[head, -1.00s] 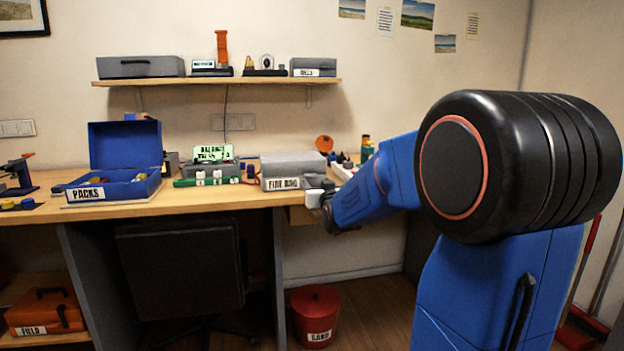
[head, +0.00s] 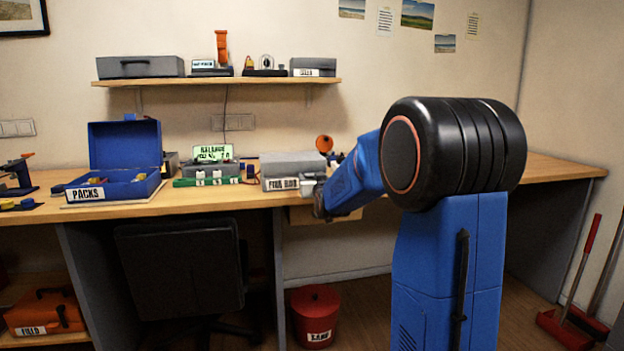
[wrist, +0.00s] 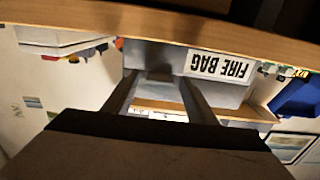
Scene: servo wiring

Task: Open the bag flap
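The grey fire bag (head: 293,160) sits near the front edge of the bench, and its flap looks closed. Its white label reads FIRE BAG in the head view and shows upside down in the wrist view (wrist: 219,66). My gripper (head: 310,187) is at the bag's front right corner. In the wrist view my gripper (wrist: 157,80) has its two fingers apart, pointing at the bag's front face beside the label. A small grey tab (wrist: 156,74) shows between the fingertips; I cannot tell whether they touch it.
An open blue box (head: 112,190) labelled PACKS stands on the left of the bench. A balance charger (head: 212,165) with a green display and a green strip stand left of the bag. A shelf (head: 215,82) runs above. A red bucket (head: 316,316) is on the floor.

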